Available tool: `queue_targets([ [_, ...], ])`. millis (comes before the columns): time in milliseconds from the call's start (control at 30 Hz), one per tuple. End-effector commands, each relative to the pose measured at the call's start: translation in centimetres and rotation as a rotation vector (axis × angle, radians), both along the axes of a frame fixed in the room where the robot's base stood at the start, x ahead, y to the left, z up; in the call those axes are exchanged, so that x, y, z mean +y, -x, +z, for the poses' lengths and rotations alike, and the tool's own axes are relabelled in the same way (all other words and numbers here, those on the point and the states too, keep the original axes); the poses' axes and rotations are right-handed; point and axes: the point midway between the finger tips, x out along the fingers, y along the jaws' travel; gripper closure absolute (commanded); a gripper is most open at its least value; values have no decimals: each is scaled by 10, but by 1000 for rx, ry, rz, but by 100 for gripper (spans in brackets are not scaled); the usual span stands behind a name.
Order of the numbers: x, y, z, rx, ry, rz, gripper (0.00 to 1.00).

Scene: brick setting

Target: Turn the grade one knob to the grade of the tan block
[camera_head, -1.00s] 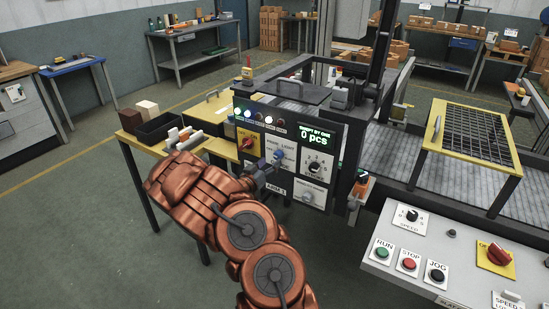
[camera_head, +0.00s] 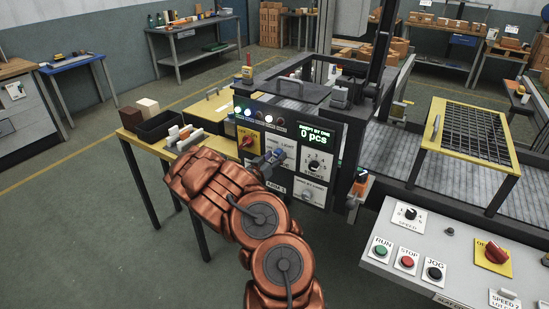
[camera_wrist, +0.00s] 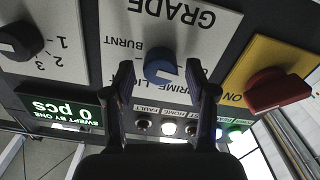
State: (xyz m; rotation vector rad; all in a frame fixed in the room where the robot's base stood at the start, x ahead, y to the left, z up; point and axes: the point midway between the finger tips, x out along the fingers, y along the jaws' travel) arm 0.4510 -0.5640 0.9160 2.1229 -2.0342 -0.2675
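The grade knob (camera_wrist: 160,68) is a round blue knob on a white plate in the wrist view, which shows the panel upside down. Its plate reads GRADE, with BURNT, PRIME and LIGHT readable in part. My gripper (camera_wrist: 160,72) is open, one finger on each side of the knob, with gaps visible; I cannot tell whether the fingertips reach around it. In the head view my gripper (camera_head: 270,162) is at the panel and largely covers the knob. A pale tan block (camera_head: 147,106) stands beside a dark brown block (camera_head: 130,118) on the yellow table.
A red switch on a yellow plate (camera_wrist: 277,90) and a dark numbered knob (camera_wrist: 18,42) flank the grade plate. Indicator lamps (camera_wrist: 168,128) and a 0 pcs display (camera_wrist: 62,108) lie close by. A dark tray (camera_head: 158,130) and small pieces sit on the table.

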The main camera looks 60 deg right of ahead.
Motion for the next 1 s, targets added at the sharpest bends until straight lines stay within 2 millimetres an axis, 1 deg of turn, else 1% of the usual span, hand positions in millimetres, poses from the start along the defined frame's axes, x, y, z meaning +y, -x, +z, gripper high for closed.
queue_targets([
  [33, 0, 0, 0, 0, 0, 0, 52],
  [400, 0, 0, 0, 0, 0, 0, 91],
  [500, 0, 0, 0, 0, 0, 0, 99],
  [767, 0, 0, -2, -13, -1, 0, 99],
  [1000, 1, 0, -5, -62, -3, -1, 99],
])
